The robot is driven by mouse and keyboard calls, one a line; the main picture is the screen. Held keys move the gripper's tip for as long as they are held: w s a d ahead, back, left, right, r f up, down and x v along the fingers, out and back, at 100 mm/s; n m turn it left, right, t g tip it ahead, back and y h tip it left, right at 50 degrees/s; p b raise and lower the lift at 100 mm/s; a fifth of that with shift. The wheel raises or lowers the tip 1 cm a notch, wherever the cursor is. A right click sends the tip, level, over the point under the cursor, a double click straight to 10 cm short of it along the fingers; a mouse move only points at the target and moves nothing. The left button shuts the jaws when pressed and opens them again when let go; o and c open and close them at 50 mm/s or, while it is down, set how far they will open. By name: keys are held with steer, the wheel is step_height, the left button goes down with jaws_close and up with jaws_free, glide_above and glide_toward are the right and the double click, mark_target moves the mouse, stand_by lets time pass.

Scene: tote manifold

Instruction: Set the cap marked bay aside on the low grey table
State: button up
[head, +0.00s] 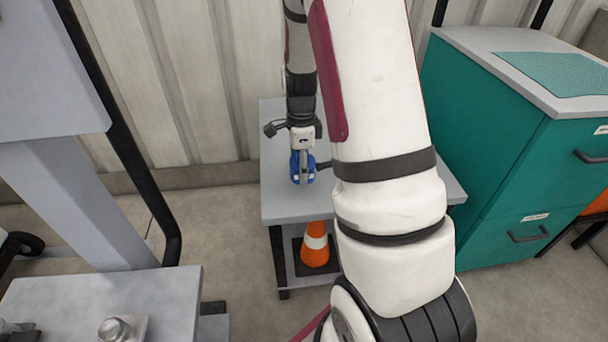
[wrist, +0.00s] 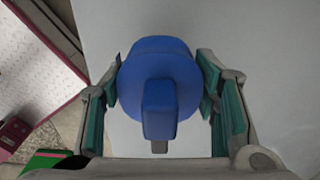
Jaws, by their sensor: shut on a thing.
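A blue cap (wrist: 160,72) with a raised grip bar sits between the two finger pads of my gripper (wrist: 161,100) in the wrist view. My gripper is shut on it. In the head view the blue cap (head: 302,167) and my gripper (head: 303,172) are over the low grey table (head: 284,205), near its left part. I cannot tell whether the cap touches the table top. No mark on the cap can be read. My arm hides the right part of the table.
An orange and white traffic cone (head: 315,245) stands on the table's lower shelf. A teal cabinet (head: 500,160) stands close on the right. A grey stand (head: 90,200) is on the left, with a metal fitting (head: 115,329) at the front. A corrugated wall (head: 185,80) is behind.

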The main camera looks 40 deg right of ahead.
steer(key=shift+d, duration=0.45)
step_height(320, 180, down, 4)
steer(key=shift+w+d+r+b, duration=0.1)
steer(key=shift+w+d+b, duration=0.05)
steer(key=shift+b, duration=1)
steer(key=shift+r, duration=0.1)
steer(key=o, duration=1.3)
